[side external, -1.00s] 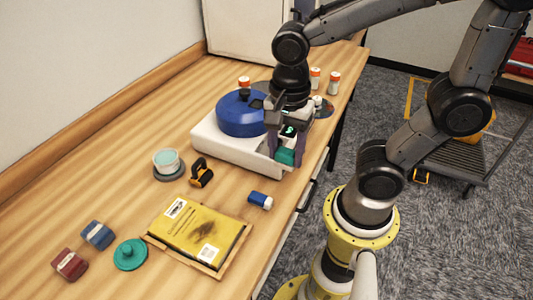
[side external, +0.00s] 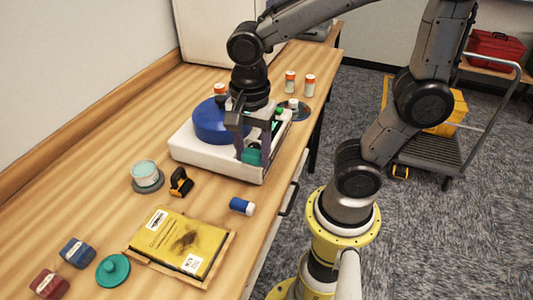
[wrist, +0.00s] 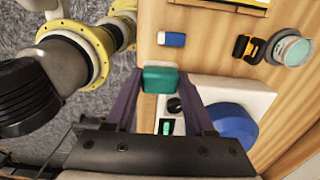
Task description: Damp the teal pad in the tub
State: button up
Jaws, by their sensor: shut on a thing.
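The teal pad (wrist: 160,80) is a small block gripped between the fingertips of my gripper (wrist: 158,88) in the wrist view. In the side view the pad (side external: 251,156) shows low between the fingers of my gripper (side external: 252,148), at the near right side of a white machine. I cannot tell whether the pad touches the machine. The tub (side external: 144,170) is a small round pale container with a teal top surface, on a dark round base to the left of the machine. The tub also shows at the upper right of the wrist view (wrist: 291,48).
The white machine (side external: 188,155) carries a blue round part (side external: 210,121). A black-and-yellow item (side external: 181,182) stands close beside the tub. A blue-and-white item (side external: 242,206), a yellow package on a tray (side external: 178,243), a teal knobbed disc (side external: 113,270), and blue (side external: 76,252) and red (side external: 49,284) blocks lie nearer.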

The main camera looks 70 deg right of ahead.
jog(key=w+f, duration=0.3)
jog(key=w+a+f, duration=0.1)
jog(key=w+f, duration=0.2)
jog(key=w, duration=0.1)
jog(key=w+a+f, duration=0.1)
jog(key=w+f, duration=0.2)
jog(key=shift+w+a, duration=0.15)
jog(key=shift+w, duration=0.25)
jog(key=shift+f, duration=2.05)
jog(key=o, duration=1.3)
jog(key=shift+r, duration=0.35)
